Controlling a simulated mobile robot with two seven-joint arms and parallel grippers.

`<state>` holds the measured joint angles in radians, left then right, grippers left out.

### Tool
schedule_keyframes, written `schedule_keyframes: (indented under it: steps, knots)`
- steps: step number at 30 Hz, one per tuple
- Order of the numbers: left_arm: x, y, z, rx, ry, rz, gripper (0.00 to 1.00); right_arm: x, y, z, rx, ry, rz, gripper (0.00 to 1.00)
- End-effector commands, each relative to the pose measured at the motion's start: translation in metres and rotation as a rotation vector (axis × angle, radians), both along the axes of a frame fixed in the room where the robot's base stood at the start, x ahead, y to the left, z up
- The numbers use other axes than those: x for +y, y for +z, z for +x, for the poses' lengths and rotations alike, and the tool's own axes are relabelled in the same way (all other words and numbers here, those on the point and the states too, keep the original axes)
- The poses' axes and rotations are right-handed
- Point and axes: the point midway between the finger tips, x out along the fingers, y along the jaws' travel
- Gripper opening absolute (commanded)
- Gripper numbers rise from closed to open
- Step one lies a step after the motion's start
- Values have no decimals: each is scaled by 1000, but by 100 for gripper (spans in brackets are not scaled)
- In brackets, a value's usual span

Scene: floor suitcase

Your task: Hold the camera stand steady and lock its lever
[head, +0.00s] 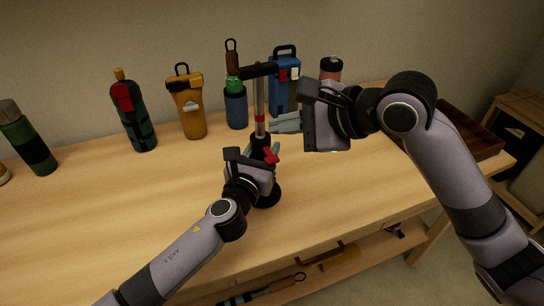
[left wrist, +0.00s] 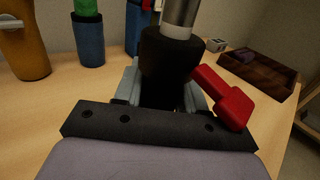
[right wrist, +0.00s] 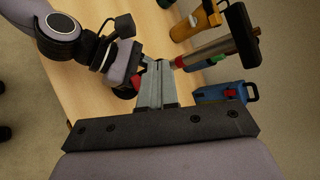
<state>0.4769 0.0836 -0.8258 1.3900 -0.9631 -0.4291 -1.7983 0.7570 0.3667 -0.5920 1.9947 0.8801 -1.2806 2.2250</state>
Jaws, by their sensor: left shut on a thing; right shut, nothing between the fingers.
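The camera stand (head: 260,108) stands upright on the table, with a silver pole, black top bar and black round base (head: 268,197). Its red lever (head: 271,154) sticks out at the black collar (left wrist: 172,52), and it also shows in the left wrist view (left wrist: 226,97). My left gripper (left wrist: 165,88) is shut around the black lower column, just below the collar; its fingers are mostly hidden in the head view. My right gripper (head: 287,123) is shut and empty, right of the pole and above the lever. In the right wrist view its fingers (right wrist: 157,75) are together.
Along the back stand a green bottle (head: 27,140), a dark bottle with red (head: 134,115), a yellow flask (head: 189,105), a blue cup (head: 236,108) and a blue case (head: 284,83). A brown tray (head: 470,135) lies at right. The front left table is clear.

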Motion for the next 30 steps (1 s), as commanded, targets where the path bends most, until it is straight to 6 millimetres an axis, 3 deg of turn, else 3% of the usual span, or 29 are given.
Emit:
schedule_keyframes:
  steps: [12, 30]
  knots:
    - [0, 1, 0, -3, -1, -1, 0, 6, -54, 13, 4, -1, 0, 0]
    - [0, 1, 0, -3, -1, -1, 0, 7, -63, 16, 0, 0, 0, 0]
